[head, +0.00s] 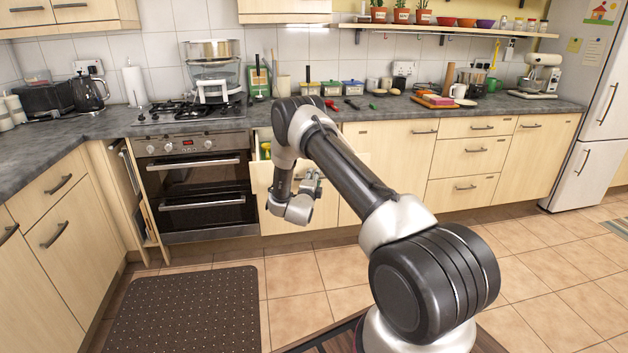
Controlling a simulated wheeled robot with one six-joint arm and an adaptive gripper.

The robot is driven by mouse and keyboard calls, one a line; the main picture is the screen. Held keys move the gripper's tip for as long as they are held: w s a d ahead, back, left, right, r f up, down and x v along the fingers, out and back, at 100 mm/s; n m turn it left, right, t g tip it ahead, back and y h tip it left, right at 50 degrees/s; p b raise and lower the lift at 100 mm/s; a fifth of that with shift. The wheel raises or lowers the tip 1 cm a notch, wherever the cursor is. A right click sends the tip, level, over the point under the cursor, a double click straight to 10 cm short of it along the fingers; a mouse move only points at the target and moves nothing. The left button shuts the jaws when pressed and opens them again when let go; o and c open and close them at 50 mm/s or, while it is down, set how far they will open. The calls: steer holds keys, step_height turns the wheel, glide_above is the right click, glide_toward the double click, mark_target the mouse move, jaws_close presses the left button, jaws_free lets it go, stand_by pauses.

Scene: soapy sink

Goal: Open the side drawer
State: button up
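A light wood drawer (262,190) just right of the oven stands pulled out, with a gap above its front. Yellow and green items (265,150) show inside it. My arm covers much of this drawer, and its handle is hidden. My gripper (312,184) is in front of the drawer's face, small and partly hidden by my wrist. I cannot tell whether it touches the drawer or whether its fingers are open. A narrow tall pull-out unit (138,195) left of the oven also stands out from the cabinet line. The frame does not settle which one is the side drawer.
The oven (198,185) has two bar handles. Closed drawers (470,160) with dark handles run right towards the fridge (597,115). More closed drawers (60,215) line the left. A dark mat (185,310) lies on the tiled floor (300,275), which is otherwise clear before the cabinets.

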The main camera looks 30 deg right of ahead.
steer(key=v, duration=1.1)
steer(key=shift+s+a, duration=0.25)
steer(key=shift+s, duration=0.1)
